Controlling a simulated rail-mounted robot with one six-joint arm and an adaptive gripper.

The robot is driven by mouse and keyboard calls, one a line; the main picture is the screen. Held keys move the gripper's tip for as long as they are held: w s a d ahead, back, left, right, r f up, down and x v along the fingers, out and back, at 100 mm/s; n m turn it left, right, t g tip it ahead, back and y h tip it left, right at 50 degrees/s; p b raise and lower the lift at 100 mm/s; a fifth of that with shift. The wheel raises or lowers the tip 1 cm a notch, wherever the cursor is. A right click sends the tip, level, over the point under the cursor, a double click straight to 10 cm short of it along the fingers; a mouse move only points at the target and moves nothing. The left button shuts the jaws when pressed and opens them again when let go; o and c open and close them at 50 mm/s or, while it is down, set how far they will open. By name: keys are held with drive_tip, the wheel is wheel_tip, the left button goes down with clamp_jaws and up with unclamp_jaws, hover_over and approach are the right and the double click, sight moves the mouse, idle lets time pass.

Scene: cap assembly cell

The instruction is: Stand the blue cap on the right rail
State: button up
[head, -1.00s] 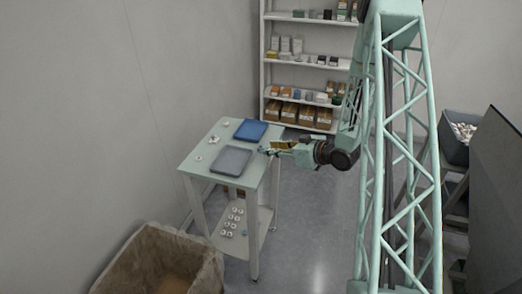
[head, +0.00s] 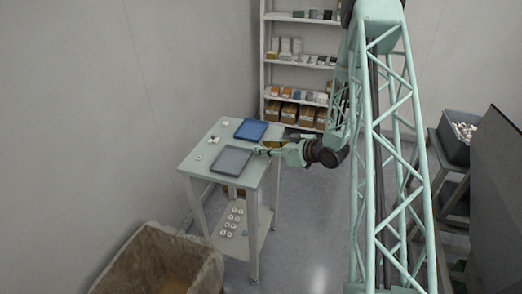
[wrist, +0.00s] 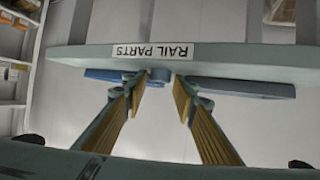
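In the wrist view, which shows the table upside down, a small round blue-grey piece (wrist: 158,76), which looks like the blue cap, stands at the table's edge. My gripper (wrist: 157,84) is open, with its two yellow-padded fingers on either side of that piece. I cannot tell whether they touch it. In the head view my gripper (head: 262,150) is level with the right edge of the table (head: 190,168), between the two trays, and the cap cannot be made out there. I cannot identify the right rail in either view.
A blue tray (head: 251,130) and a grey tray (head: 232,160) lie on the table, with small white parts (head: 212,140) to their left. Several white rings (head: 232,218) lie on the lower shelf. A large bin (head: 160,262) stands in front; a shelf rack (head: 298,92) stands behind.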

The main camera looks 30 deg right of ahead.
drive_tip(key=shift+w+a+f, duration=0.1)
drive_tip(key=shift+w+a, duration=0.05)
drive_tip(key=shift+w, duration=0.15)
idle(0.4)
drive_tip(key=c, duration=0.4)
drive_tip(key=shift+o, duration=0.2)
drive_tip(key=shift+r, duration=0.2)
drive_tip(key=shift+r+p, duration=0.35)
drive_tip(key=shift+r, duration=1.1)
drive_tip(key=shift+s+r, duration=0.15)
drive_tip(key=shift+r, duration=0.05)
drive_tip(key=s+a+r, duration=0.1)
drive_tip(key=s+a, duration=0.2)
drive_tip(key=s, duration=1.2)
drive_tip(key=shift+s+a+r+p, duration=0.15)
drive_tip(key=shift+s+p, duration=0.05)
drive_tip(key=shift+p, duration=0.2)
